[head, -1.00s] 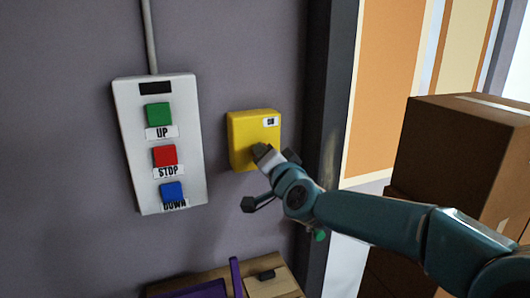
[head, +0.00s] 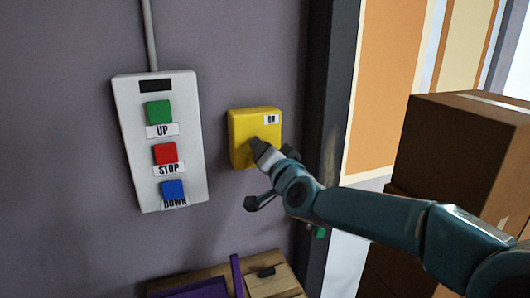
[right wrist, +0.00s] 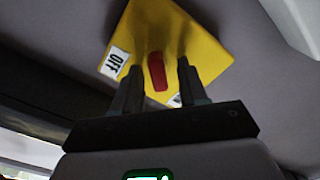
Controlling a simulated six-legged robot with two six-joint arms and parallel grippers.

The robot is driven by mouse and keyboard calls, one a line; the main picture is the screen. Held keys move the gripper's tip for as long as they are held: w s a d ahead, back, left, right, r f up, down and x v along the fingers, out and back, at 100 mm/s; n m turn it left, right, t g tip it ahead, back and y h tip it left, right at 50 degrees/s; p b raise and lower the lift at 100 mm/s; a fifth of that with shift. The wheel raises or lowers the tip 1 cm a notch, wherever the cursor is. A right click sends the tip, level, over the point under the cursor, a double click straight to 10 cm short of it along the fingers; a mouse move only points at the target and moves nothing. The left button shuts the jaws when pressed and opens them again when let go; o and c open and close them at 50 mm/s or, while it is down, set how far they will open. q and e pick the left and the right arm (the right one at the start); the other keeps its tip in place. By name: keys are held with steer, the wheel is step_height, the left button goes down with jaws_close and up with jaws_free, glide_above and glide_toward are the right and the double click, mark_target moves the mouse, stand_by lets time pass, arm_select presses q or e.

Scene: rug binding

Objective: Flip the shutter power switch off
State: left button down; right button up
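The shutter power switch is a yellow box (head: 240,124) on the wall, with an ON label at its top right in the head view. In the right wrist view the same yellow box (right wrist: 205,48) shows an OFF label (right wrist: 115,62) and a red lever (right wrist: 157,72). My right gripper (head: 258,148) is at the lower front of the box. In the right wrist view its fingers (right wrist: 161,66) stand apart, one on each side of the red lever, with gaps showing. The lever is hidden in the head view. My left gripper is not in view.
A grey panel (head: 184,110) with green UP, red STOP and blue DOWN buttons is on the wall left of the switch. A wooden surface (head: 215,272) with purple items is below. Stacked cardboard boxes (head: 455,140) stand at the right, beyond a dark door post (head: 325,100).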

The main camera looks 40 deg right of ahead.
steer(key=v, duration=1.6)
steer(key=shift+s, duration=0.25)
steer(key=shift+f, duration=0.15)
